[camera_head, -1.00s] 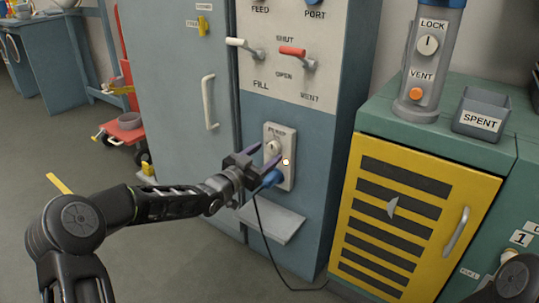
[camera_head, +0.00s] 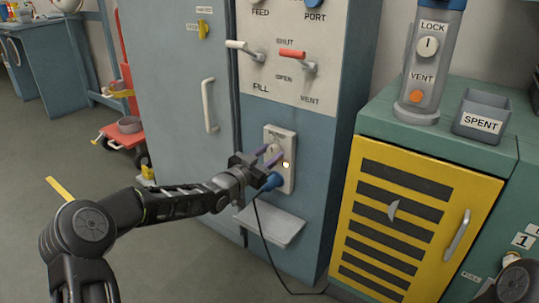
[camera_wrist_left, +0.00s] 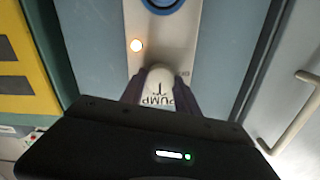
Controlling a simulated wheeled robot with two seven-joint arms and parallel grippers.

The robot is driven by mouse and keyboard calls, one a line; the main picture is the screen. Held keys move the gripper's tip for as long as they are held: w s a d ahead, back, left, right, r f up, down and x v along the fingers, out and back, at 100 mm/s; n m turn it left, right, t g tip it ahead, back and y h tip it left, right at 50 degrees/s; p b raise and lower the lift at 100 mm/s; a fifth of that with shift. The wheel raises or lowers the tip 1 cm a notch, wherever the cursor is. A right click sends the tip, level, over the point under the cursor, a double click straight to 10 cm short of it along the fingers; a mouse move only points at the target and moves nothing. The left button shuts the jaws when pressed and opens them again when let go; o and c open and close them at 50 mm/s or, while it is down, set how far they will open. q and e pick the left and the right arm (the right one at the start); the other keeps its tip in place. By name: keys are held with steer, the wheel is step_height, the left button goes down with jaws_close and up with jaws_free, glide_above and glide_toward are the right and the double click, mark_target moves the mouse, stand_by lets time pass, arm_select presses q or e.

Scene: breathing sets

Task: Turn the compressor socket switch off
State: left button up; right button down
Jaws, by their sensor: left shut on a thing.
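The compressor socket plate (camera_head: 288,180) is a pale panel low on the blue-grey cabinet. Its round white switch knob (camera_head: 274,147) is near the top, partly hidden by my fingers. A small lamp (camera_head: 285,163) on the plate glows, and a blue plug (camera_head: 271,181) sits at its lower part. My left gripper (camera_head: 269,155) reaches in from the left and is shut on the knob. In the left wrist view the knob (camera_wrist_left: 160,85) sits between the two fingers, with a dark pointer mark and the lit lamp (camera_wrist_left: 136,45) beside it. My right gripper is not in view.
A grey shelf (camera_head: 270,225) juts out below the socket, and a black cable (camera_head: 262,232) hangs from the plug. White (camera_head: 245,48) and red (camera_head: 297,54) levers are above. A yellow-doored cabinet (camera_head: 405,220) stands to the right. Open floor lies at left.

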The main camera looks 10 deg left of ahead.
arm_select(q)
jaws_close()
steer(key=shift+n, duration=0.3)
steer(key=n+p, duration=0.2)
steer(key=n, duration=0.1)
steer(key=shift+r, duration=0.15)
steer(key=n+p, duration=0.2)
steer(key=n, duration=0.2)
steer(key=shift+a+n, duration=0.1)
steer(key=shift+n, duration=0.3)
steer(key=n+p, duration=0.1)
steer(key=n, duration=0.8)
steer(key=shift+f+n, duration=0.2)
steer(key=shift+n, duration=0.2)
